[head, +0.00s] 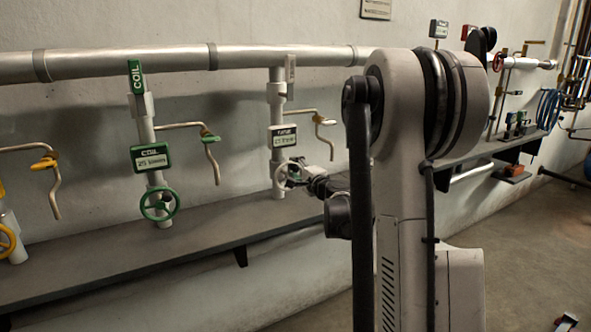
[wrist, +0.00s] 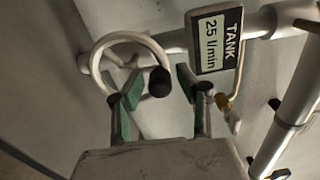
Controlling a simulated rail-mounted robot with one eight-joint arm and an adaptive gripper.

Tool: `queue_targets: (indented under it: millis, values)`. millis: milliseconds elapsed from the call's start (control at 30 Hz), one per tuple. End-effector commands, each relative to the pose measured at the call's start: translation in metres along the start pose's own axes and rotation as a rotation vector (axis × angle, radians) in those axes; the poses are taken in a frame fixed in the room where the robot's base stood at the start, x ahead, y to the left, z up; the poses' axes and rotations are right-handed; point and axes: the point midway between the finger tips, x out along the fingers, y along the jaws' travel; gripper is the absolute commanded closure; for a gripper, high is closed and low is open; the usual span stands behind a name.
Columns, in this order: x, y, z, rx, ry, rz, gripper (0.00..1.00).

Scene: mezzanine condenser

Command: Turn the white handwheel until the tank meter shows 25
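The white handwheel (wrist: 112,39) sits on a pale pipe and is seen from close up in the wrist view. A black knob (wrist: 160,82) is at its rim. The tank meter (wrist: 214,42) beside it reads 25 l/min. My gripper (wrist: 158,76) is open, with its green-padded fingers apart, one on each side of the knob. The left finger overlaps the rim; I cannot tell if it touches. In the head view, the handwheel (head: 281,182) is partly hidden by my gripper (head: 303,176), and the tank meter (head: 283,136) is above it.
A green coil handwheel (head: 159,204) and its coil meter (head: 150,159) are to the left, with a yellow handwheel (head: 6,241) at the far left. A dark shelf (head: 110,256) runs below. A bent tap pipe (head: 328,140) is right of the tank meter.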

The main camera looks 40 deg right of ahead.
Motion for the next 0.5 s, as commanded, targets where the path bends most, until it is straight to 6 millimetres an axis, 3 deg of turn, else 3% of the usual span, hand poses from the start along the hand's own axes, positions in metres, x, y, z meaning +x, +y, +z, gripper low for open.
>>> queue_targets:
  millis: [333,500]
  values:
    - [-0.003,0.000,-0.001,0.001,0.001,0.000,0.60]
    - [-0.022,-0.001,-0.001,0.001,0.003,0.000,0.60]
